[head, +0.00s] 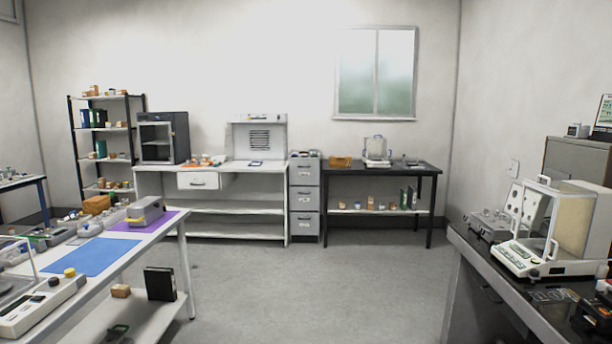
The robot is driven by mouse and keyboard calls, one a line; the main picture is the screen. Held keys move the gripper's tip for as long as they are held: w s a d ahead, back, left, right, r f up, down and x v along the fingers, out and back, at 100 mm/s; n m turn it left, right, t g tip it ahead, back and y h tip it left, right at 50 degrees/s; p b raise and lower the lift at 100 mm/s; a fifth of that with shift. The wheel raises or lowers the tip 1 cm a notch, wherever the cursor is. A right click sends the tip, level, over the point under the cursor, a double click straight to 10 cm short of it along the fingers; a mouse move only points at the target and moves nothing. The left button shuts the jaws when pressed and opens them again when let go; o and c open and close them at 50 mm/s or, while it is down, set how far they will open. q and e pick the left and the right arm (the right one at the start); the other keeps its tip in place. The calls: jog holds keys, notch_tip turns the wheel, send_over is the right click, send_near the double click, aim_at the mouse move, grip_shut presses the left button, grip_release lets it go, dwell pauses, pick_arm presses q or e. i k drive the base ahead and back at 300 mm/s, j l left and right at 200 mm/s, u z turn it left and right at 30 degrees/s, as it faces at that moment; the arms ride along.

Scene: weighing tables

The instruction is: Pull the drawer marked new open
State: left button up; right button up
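A grey drawer cabinet (305,211) stands against the far wall, between the white bench and the black table. Its upper drawer (305,176), middle drawer (304,201) and lower drawer (304,227) look shut. Pale label marks show on their fronts, too small to read. A white drawer (198,181) with a dark handle sits under the white bench and also looks shut. I cannot tell which drawer is marked new. Neither of my grippers is in view.
Open grey floor (290,285) lies in front of the cabinet. A white table (165,230) with a blue mat stands at the near left. A dark counter (500,275) with a balance (545,262) is at the right. A black table (432,185) adjoins the cabinet.

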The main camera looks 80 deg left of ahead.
aim_at(301, 172)
jog(key=u, duration=2.8)
jog(key=i+u, duration=0.2)
jog(key=i, duration=7.3)
